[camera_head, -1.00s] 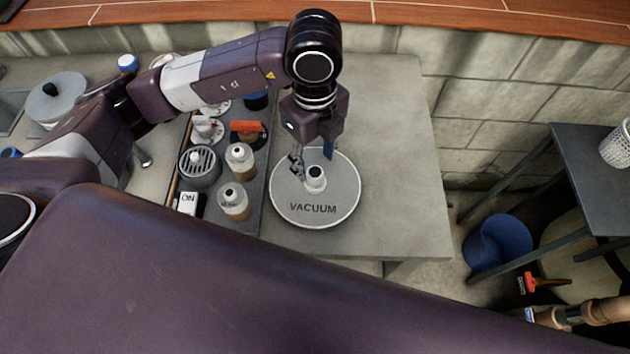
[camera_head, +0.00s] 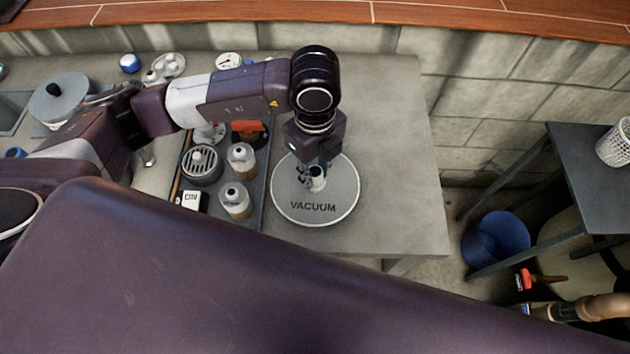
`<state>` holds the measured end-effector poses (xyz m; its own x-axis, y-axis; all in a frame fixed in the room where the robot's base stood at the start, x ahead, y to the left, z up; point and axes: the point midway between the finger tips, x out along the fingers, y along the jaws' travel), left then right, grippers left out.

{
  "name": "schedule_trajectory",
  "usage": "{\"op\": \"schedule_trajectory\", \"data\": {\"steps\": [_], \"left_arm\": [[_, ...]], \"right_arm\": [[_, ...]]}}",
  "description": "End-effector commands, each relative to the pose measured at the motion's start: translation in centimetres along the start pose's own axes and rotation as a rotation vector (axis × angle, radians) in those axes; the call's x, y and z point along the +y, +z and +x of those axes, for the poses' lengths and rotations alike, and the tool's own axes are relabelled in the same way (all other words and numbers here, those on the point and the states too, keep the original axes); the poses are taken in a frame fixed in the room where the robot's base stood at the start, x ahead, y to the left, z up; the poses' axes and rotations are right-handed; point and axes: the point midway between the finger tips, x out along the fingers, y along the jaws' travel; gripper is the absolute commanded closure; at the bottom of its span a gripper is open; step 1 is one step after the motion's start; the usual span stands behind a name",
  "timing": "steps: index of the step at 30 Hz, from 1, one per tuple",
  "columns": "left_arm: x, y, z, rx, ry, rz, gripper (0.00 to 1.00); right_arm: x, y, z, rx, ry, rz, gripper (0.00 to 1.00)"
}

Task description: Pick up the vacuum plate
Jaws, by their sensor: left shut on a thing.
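My left gripper (camera_head: 314,178) points down over the plate and is shut on this stub. The gripper's body hides the back of the plate. My right gripper is not in view.
The dark tray (camera_head: 252,207) left of the plate holds bottles (camera_head: 235,199), a round grilled drain (camera_head: 200,165) and a red-handled valve (camera_head: 249,128). The counter right of the plate (camera_head: 400,190) is clear. A blue bucket (camera_head: 496,240) and a dark table (camera_head: 590,170) stand at right.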

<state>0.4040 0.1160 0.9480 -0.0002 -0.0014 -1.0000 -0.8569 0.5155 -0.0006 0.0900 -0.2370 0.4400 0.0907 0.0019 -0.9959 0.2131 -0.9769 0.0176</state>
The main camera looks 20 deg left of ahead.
Motion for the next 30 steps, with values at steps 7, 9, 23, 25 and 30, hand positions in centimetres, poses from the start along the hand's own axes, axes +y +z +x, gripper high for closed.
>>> {"op": "schedule_trajectory", "data": {"steps": [7,9,23,25,30], "left_arm": [[-0.1,0.0,-0.1,0.000,-0.002,0.000,1.00],[-0.1,0.0,-0.1,0.000,-0.002,0.000,1.00],[-0.3,0.0,-4.3,-0.001,-0.008,0.001,1.00],[-0.2,0.0,-6.2,-0.003,-0.010,0.004,1.00],[-0.2,0.1,-11.6,-0.006,-0.010,0.001,1.00]], "right_arm": [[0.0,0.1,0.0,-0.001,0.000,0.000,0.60],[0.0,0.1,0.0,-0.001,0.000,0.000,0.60],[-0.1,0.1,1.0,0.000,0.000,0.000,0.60],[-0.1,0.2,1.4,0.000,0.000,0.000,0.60],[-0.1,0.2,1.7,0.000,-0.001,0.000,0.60]]}}
